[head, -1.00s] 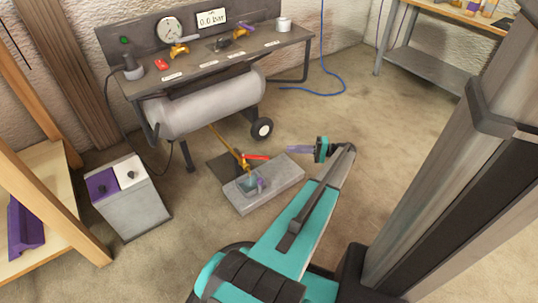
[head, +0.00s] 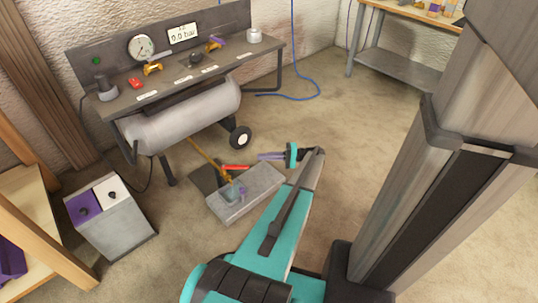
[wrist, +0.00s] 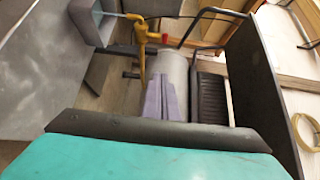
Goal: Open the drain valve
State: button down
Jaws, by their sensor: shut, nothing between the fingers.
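The drain valve is on a thin yellow pipe (head: 208,153) that slopes down from the grey tank (head: 185,118). Its red lever (head: 236,167) points right, crosswise to the pipe. In the wrist view the yellow valve body (wrist: 142,45) and the red lever end (wrist: 165,39) show beyond the fingers. My gripper (head: 260,156) has purple fingers, shut and empty, just right of the lever's free end. The fingers also show in the wrist view (wrist: 160,98). They seem close to the lever, but I cannot tell whether they touch it.
A grey block (head: 250,192) with a small cup (head: 231,192) stands under the pipe end. The tank's bench (head: 200,70) is above and its black wheel (head: 240,138) is near the lever. A grey box (head: 112,220) stands at left. Floor to the right is clear.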

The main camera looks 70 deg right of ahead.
aim_at(235, 167)
jog(key=w+a+b, duration=0.2)
jog(key=w+a, duration=0.3)
jog(key=a, duration=0.1)
jog(key=shift+w, duration=0.2)
dwell(0.4)
